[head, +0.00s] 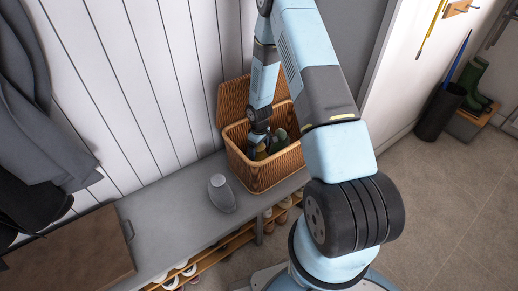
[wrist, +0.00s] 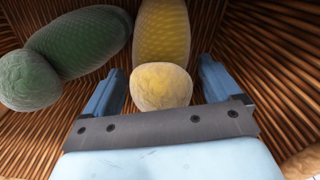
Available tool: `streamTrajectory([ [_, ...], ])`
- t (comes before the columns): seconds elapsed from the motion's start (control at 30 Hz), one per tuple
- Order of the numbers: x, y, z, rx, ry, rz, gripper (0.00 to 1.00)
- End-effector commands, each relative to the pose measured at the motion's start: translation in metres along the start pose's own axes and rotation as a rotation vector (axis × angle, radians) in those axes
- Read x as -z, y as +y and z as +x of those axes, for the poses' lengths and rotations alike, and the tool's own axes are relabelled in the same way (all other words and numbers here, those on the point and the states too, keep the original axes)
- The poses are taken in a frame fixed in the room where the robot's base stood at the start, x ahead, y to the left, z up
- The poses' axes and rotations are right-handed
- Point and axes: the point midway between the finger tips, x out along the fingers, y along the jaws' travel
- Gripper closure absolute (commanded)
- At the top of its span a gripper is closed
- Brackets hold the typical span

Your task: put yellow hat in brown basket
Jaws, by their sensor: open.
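The brown basket (head: 262,178) stands on the grey bench with its lid up at the back. The yellow hat (wrist: 161,86) lies inside it, against the slatted wall; a bit of it shows in the head view (head: 261,153). My gripper (head: 258,138) reaches down into the basket. In the wrist view my gripper (wrist: 162,78) is open, with one blue finger on each side of the yellow hat's rounded near end. I cannot tell whether the fingers touch it.
A dark green item (wrist: 80,45) lies left of the yellow hat in the basket. A grey rounded object (head: 221,195) stands on the bench (head: 170,215), left of the basket. Shoes fill the shelf below. A dark bin (head: 440,110) and green boots (head: 472,82) stand at the right.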

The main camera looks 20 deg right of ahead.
Motion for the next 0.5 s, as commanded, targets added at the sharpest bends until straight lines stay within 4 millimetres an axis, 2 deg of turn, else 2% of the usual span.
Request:
streamTrajectory([
  [0.27,0.000,0.000,-0.004,0.000,0.001,0.000,0.09],
  [0.5,0.000,0.001,-0.032,-0.001,0.002,0.001,0.09],
])
